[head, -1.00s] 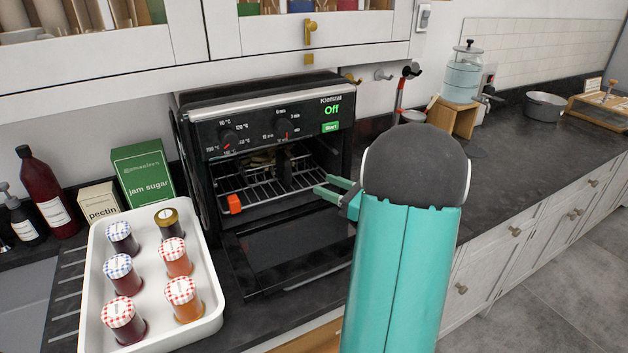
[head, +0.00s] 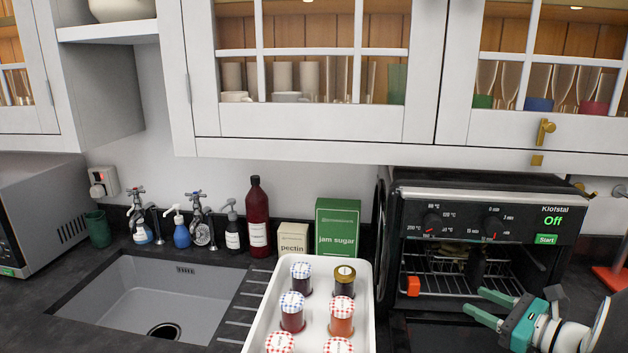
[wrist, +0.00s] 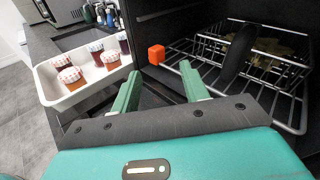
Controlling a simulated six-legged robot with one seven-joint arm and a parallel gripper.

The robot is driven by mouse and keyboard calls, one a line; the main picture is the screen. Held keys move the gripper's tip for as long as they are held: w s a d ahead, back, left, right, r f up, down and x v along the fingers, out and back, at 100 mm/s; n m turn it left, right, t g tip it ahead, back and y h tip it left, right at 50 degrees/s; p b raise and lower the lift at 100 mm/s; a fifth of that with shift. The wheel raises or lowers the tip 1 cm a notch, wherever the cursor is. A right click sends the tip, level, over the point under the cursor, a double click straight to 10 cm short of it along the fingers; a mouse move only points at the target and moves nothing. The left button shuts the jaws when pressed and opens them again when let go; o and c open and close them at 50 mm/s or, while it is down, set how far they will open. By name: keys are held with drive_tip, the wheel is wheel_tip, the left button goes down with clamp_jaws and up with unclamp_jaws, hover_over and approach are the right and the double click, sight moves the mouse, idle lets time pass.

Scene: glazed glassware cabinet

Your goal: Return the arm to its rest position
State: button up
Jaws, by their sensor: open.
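My gripper (head: 487,304) is teal, open and empty. In the head view it is at the lower right, in front of the open toaster oven (head: 487,194). In the wrist view my gripper (wrist: 160,88) has its two fingers apart, with the oven's wire rack (wrist: 262,72) ahead and to the right. An orange block (head: 413,286) sits at the rack's front left corner; it also shows in the wrist view (wrist: 156,54). Something pale and a dark upright piece are inside the oven, not clear. My arm (head: 606,325) is partly cut off at the right edge.
A white tray (head: 255,325) with several jam jars stands left of the oven. The oven door (head: 430,335) is folded down. A sink (head: 150,295) is further left. Glazed cabinets (head: 310,120) hang above. Bottles, a pectin box (head: 293,238) and a jam sugar box (head: 337,226) line the wall.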

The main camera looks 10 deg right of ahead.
drive_tip(key=s+a+n+g+y, duration=0.15)
drive_tip(key=a+n+g, duration=0.35)
drive_tip(key=a, duration=0.5)
drive_tip(key=s+a+n+g, duration=0.3)
drive_tip(key=a+n, duration=0.3)
drive_tip(key=a, duration=0.4)
drive_tip(key=s+a+r+n+h, duration=0.1)
drive_tip(key=s+a+n+h, duration=0.2)
drive_tip(key=n, duration=0.5)
drive_tip(key=s+a+r+n+g+h, duration=0.1)
drive_tip(key=s+a+n+h, duration=0.3)
drive_tip(key=n, duration=0.5)
drive_tip(key=s+h, duration=0.2)
drive_tip(key=s, duration=0.1)
drive_tip(key=shift+s, duration=0.3)
drive_tip(key=shift+d, duration=0.15)
